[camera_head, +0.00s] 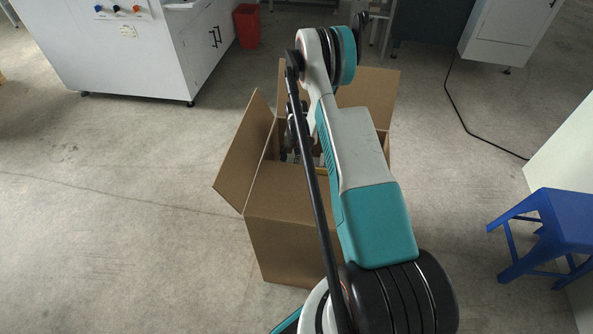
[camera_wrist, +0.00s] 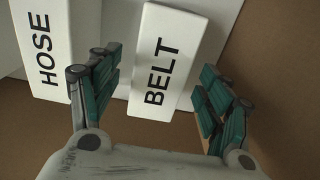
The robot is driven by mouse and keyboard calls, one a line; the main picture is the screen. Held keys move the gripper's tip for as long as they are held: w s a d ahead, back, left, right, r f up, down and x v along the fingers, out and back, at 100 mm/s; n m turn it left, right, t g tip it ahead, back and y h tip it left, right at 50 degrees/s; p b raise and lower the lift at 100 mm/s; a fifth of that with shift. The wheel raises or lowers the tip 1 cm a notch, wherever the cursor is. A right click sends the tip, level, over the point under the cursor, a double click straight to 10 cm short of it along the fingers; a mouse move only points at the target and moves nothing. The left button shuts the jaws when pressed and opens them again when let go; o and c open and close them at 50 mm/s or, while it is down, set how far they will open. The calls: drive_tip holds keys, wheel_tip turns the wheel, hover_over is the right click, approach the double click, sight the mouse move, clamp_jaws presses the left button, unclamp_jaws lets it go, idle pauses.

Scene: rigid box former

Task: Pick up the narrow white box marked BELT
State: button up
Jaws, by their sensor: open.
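In the wrist view, the narrow white box marked BELT (camera_wrist: 167,62) lies between the two fingers of my gripper (camera_wrist: 160,92). My gripper is open, with one finger on each side of the box and a visible gap to each side in the picture. I cannot tell how far above the box the fingertips are. In the head view, my arm reaches over an open cardboard box (camera_head: 287,235) and hides most of its inside. The BELT box cannot be made out there.
A white box marked HOSE (camera_wrist: 42,50) lies left of the BELT box, close to my left finger. The cardboard walls surround the space, with flaps (camera_head: 243,155) spread open. A blue stool (camera_head: 560,215) stands at the right, and a red bin (camera_head: 247,26) stands behind.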

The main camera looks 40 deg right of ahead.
wheel_tip(320, 180, down, 3)
drive_tip(key=shift+r+b, duration=0.2)
drive_tip(key=shift+b, duration=0.15)
drive_tip(key=shift+r, duration=0.1)
drive_tip(key=shift+c, duration=0.3)
drive_tip(key=c, duration=1.2)
